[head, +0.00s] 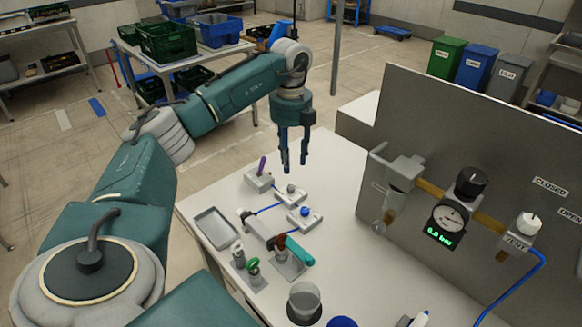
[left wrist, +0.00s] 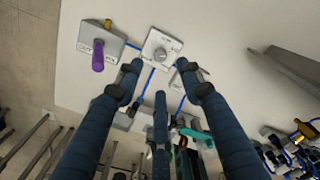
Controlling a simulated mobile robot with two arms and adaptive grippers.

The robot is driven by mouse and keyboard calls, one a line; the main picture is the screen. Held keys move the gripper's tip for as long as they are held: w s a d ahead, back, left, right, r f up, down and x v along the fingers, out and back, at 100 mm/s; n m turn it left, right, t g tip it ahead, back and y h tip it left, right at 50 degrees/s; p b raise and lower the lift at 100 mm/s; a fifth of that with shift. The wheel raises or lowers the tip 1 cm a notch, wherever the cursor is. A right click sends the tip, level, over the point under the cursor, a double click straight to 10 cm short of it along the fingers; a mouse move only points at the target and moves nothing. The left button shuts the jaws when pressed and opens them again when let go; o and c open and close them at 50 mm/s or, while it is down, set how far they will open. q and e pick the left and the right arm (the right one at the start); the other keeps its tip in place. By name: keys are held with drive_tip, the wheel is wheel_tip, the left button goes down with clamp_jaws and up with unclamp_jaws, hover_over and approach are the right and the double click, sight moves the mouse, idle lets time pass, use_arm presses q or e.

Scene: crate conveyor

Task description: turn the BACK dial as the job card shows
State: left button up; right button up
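The back dial (head: 291,191) is a small white block with a round knob on top, on the light workbench; it also shows at top centre in the left wrist view (left wrist: 163,45). A second dial block (head: 306,214) stands nearer me, partly hidden by a finger in the left wrist view. My left gripper (head: 294,168) points down above the back dial, fingers spread, empty and apart from the knob. In the left wrist view its fingertips lie just below the dial block. The job card cannot be made out. My right gripper is not in view.
A grey block with a purple lever (head: 261,173) stands left of the back dial. A grey tray (head: 214,228), a green-handled valve (head: 253,265) and a teal-handled valve (head: 298,250) are nearer. A panel with a gauge (head: 449,217) rises on the right.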

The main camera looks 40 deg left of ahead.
use_arm(q)
wheel_tip(320, 180, up, 3)
drive_tip(key=shift+f, duration=0.1)
drive_tip(key=shift+f, duration=0.1)
idle(0.8)
